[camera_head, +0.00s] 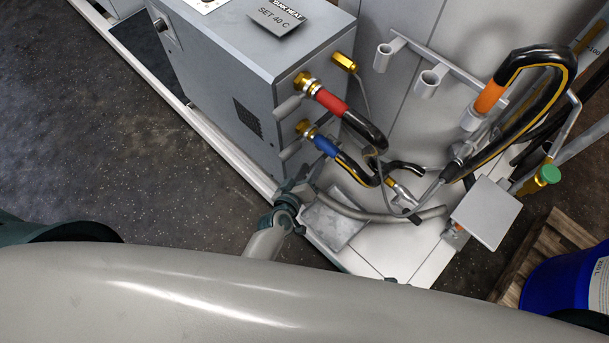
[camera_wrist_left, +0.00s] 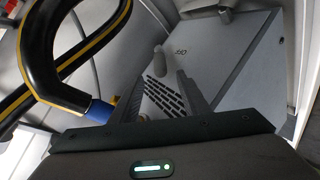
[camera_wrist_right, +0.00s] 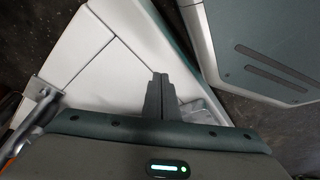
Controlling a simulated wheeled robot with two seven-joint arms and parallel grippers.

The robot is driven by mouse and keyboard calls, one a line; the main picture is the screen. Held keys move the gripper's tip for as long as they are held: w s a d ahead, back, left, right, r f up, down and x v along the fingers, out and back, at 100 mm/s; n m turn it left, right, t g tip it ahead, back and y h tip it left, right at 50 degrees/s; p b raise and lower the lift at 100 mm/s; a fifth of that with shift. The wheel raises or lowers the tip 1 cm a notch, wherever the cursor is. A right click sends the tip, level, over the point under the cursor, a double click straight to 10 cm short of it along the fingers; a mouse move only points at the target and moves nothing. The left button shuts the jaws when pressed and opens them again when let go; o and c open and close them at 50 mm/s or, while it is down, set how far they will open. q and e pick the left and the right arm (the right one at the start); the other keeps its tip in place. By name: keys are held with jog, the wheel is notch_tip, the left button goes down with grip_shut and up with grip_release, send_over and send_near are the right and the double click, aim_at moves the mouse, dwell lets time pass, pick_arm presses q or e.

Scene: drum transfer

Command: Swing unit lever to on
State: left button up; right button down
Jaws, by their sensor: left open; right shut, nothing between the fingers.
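The unit is a grey cabinet (camera_head: 215,75) with a "TANK HEAT SET 40 C" plate on top; its panel also fills much of the left wrist view (camera_wrist_left: 235,60). A grey handle (camera_wrist_left: 159,56) shows in the left wrist view beside small lettering that I cannot read surely. My right gripper (camera_wrist_right: 160,82) is shut and empty above white floor panels.
Red-sleeved (camera_head: 330,101) and blue-sleeved (camera_head: 325,145) hoses leave the unit's fittings. A large black hose (camera_head: 545,75) loops at the right. A blue drum (camera_head: 570,280) stands on a wooden pallet (camera_head: 535,262) at the lower right. Dark floor (camera_head: 100,150) lies clear at the left.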

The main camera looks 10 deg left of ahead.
pick_arm(q)
jog(key=shift+v, duration=2.4)
jog(key=shift+c, duration=0.7)
